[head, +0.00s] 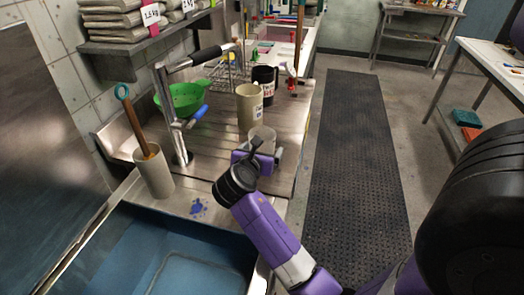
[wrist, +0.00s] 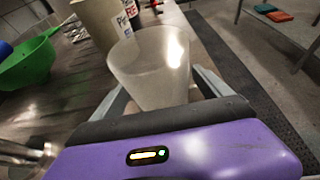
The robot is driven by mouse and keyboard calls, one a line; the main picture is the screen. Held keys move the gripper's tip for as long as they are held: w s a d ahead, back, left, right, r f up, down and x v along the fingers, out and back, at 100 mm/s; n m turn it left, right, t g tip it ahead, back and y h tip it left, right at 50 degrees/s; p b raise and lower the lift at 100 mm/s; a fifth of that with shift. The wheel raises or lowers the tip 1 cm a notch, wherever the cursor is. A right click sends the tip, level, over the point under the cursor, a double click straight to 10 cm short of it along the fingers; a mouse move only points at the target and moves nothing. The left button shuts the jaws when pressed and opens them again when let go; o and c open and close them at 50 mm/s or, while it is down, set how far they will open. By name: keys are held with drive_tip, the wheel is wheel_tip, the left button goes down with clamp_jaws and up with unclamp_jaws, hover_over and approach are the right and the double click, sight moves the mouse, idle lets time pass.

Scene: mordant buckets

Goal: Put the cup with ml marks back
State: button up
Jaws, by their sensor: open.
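A translucent, frosted cup (head: 263,138) stands on the metal drainboard. No ml marks can be made out on it. My gripper (head: 262,155) is open at the cup, from the near side. In the wrist view the cup (wrist: 152,68) rises between the two grey fingers of my gripper (wrist: 165,95), one on each side. Its lower part is hidden behind the gripper body. I cannot tell whether either finger touches it.
A beige labelled container (head: 249,106) and a black labelled one (head: 265,80) stand behind the cup. The blue sink (head: 150,250) is in front.

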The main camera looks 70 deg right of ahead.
drive_tip(key=v, duration=1.2)
drive_tip(key=shift+w, duration=0.1)
drive_tip(key=w+r+m+t, duration=0.2)
drive_tip(key=w+m+t, duration=0.15)
drive_tip(key=w, duration=0.25)
drive_tip(key=w+a+f+m+t+y, duration=0.1)
drive_tip(key=a+m+t+y, duration=0.2)
drive_tip(key=a+t, duration=0.3)
drive_tip(key=w+a+f+m+t+y, duration=0.2)
drive_tip(key=a+m+t+y, duration=0.1)
drive_tip(key=a, duration=0.5)
drive_tip(key=s+a+r+m+t+y, duration=0.1)
drive_tip(key=s+a+m+t+y, duration=0.3)
drive_tip(key=s+a+m+y, duration=0.55)
drive_tip(key=s+a+f+g+h, duration=0.2)
drive_tip(key=s+a+g, duration=0.1)
drive_tip(key=s, duration=1.2)
drive_tip(key=shift+s+a, duration=0.35)
drive_tip(key=shift+a, duration=0.35)
